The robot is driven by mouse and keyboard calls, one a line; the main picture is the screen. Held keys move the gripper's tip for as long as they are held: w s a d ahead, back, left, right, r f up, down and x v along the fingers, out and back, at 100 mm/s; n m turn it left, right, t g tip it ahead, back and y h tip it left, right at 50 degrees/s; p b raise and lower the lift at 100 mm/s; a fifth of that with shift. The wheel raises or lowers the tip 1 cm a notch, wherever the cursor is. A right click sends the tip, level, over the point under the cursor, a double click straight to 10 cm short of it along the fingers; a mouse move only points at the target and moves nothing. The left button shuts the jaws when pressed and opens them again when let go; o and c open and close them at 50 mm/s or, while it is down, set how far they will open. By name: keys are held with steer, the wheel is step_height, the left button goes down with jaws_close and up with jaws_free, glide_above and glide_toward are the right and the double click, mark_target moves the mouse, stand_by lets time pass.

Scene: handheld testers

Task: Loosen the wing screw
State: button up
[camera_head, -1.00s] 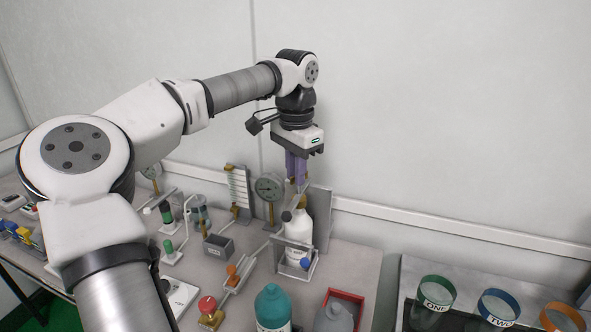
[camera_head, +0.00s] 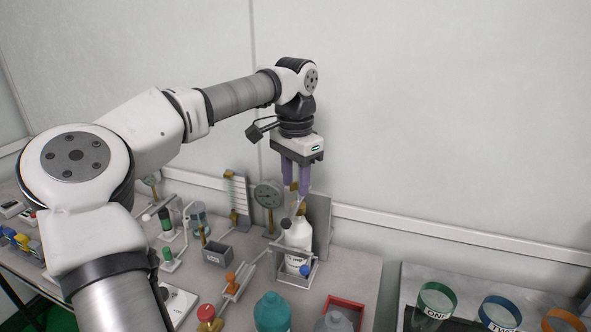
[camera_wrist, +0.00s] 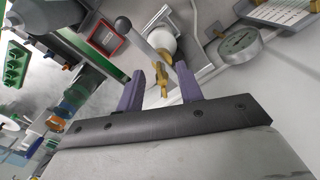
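A small brass piece, likely the wing screw (camera_wrist: 163,88), shows between my fingers in the wrist view. In the wrist view, a gap shows between each finger (camera_wrist: 159,68) and the brass. How deep the fingertips reach is hard to tell.
A round gauge (camera_head: 269,194) stands close to the left of my gripper. A teal bottle (camera_head: 271,312) and a red tray (camera_head: 345,303) lie nearer. The wall behind is bare.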

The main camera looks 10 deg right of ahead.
mark_target(296, 182)
step_height(296, 182, up, 14)
steer(key=shift+f+p, duration=0.15)
steer(key=shift+p, duration=0.15)
